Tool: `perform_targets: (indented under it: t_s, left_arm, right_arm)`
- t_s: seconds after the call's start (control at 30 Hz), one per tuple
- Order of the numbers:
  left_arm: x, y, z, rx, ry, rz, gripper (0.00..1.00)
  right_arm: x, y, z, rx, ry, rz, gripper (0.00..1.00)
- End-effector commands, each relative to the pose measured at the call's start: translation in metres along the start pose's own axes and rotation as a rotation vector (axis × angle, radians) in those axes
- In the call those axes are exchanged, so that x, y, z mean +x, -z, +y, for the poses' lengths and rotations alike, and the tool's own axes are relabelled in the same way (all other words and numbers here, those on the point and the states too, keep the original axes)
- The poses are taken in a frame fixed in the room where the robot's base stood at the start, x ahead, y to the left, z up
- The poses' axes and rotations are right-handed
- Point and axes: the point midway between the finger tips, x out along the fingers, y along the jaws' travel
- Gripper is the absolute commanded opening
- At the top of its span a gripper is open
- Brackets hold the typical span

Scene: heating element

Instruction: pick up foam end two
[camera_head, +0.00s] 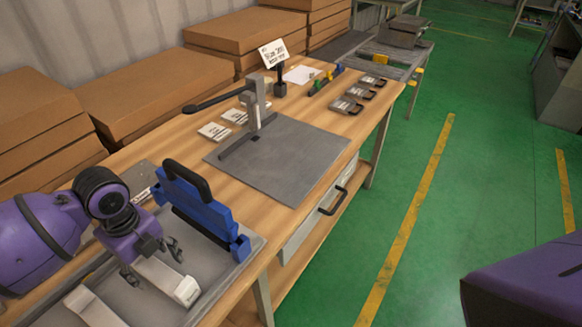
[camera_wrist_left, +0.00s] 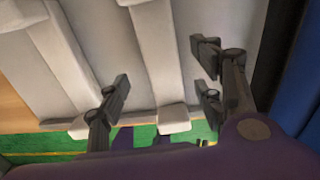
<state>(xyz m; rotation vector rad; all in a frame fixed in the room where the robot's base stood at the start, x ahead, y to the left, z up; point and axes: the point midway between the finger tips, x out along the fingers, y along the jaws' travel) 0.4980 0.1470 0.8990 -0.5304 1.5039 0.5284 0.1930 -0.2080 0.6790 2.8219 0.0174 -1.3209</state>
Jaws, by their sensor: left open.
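Two long pale foam ends lie in the grey tray (camera_head: 236,272) at the bench's near end. One foam end (camera_head: 168,281) is under my left gripper (camera_head: 156,264); the other foam end (camera_head: 92,308) lies to its left. I cannot tell which is number two. My left gripper is open and empty. In the left wrist view, its fingers (camera_wrist_left: 162,80) are on either side of one foam end (camera_wrist_left: 158,62), with visible gaps. The other foam end (camera_wrist_left: 62,62) is left of the fingers. My right gripper is out of view.
A blue holder with a black handle (camera_head: 205,208) stands upright right of my left gripper, an obstacle close by. A grey plate with a lever stand (camera_head: 285,165) lies farther along the bench. Cardboard boxes (camera_head: 140,90) line the back.

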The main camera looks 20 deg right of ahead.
Motion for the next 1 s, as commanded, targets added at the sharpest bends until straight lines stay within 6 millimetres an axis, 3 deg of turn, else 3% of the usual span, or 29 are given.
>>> perform_targets:
  t_s: [0.3,0.57,0.9,1.0]
  left_arm:
    - [0.042,0.000,-0.001,-0.001,0.000,-0.001,0.61]
    - [0.046,-0.001,-0.001,0.000,0.001,-0.003,0.60]
    - [0.046,-0.001,-0.001,0.000,0.001,-0.003,0.15]
    - [0.045,-0.001,-0.001,0.000,0.001,-0.003,0.13]
  right_arm:
    - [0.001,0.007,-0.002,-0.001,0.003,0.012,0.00]
    - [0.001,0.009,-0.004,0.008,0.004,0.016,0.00]
    - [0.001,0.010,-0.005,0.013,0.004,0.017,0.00]
    - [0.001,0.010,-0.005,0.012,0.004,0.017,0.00]
